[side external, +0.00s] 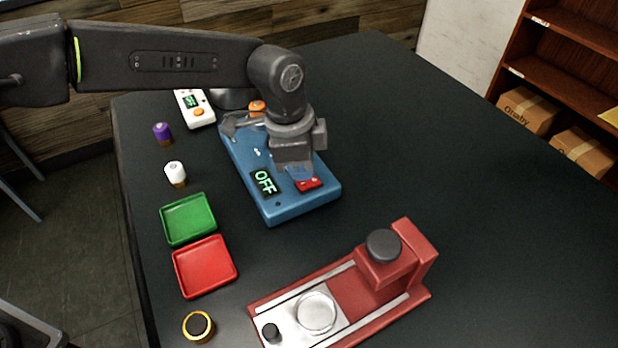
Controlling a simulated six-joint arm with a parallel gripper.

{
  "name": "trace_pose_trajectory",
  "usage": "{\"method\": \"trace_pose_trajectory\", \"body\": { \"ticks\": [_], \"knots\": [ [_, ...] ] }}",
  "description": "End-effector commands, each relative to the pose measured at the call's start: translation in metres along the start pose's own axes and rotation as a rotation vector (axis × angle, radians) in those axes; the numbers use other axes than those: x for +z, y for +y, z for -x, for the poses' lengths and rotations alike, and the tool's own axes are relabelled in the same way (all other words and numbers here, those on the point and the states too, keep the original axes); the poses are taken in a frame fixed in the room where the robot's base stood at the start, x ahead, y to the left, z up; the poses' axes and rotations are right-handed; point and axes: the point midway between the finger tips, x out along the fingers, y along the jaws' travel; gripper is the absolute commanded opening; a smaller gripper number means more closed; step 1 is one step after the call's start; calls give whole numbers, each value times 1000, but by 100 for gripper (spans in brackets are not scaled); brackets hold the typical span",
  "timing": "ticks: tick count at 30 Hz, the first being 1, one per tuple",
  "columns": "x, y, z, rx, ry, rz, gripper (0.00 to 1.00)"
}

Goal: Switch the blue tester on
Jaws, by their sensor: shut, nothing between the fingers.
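The blue tester (292,211) lies on the dark table. Its display (264,181) reads OFF in green letters. A red switch (309,184) sits near its front right end. My gripper (301,175) is shut and empty, pointing down just above or at the red switch; I cannot tell whether it touches. My gripper and wrist hide part of the tester's right side and middle. An orange knob-like part (257,106) shows at the tester's far end.
A green tray (188,219) and a red tray (205,266) lie left. Purple-topped (162,133), white-topped (175,173) and yellow-black (199,326) small parts stand nearby. A white device (195,107) lies behind. The table's right side is clear.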

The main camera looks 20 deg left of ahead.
Motion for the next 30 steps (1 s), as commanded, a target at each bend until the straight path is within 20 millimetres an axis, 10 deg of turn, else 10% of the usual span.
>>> {"method": "trace_pose_trajectory", "body": {
  "ticks": [30],
  "knots": [
    [2, 0, -14, 0, 0, 0, 0]
  ]
}}
